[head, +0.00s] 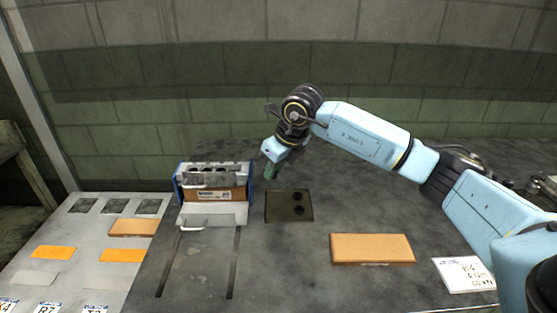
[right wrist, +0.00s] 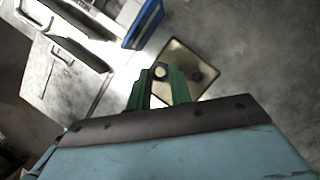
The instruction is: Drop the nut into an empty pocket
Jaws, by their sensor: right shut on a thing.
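My right gripper (head: 271,172) is above the bench, just beyond the far left corner of a dark square plate (head: 277,213). In the right wrist view its green fingers (right wrist: 161,71) are shut on a small pale six-sided nut (right wrist: 160,70). The nut cannot be made out in the head view. The plate shows two dark round spots on its right side; I cannot tell if they are nuts or holes. The bolt former (head: 210,193), a blue-sided block with several dark openings along its top, stands left of the gripper. My left gripper is not in view.
A pale metal flap with a handle (head: 193,228) lies before the former, with two dark slots in the bench. An orange block (head: 372,249) and a white label card (head: 464,274) lie to the right. A pale side table (head: 75,230) with orange pieces is left.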

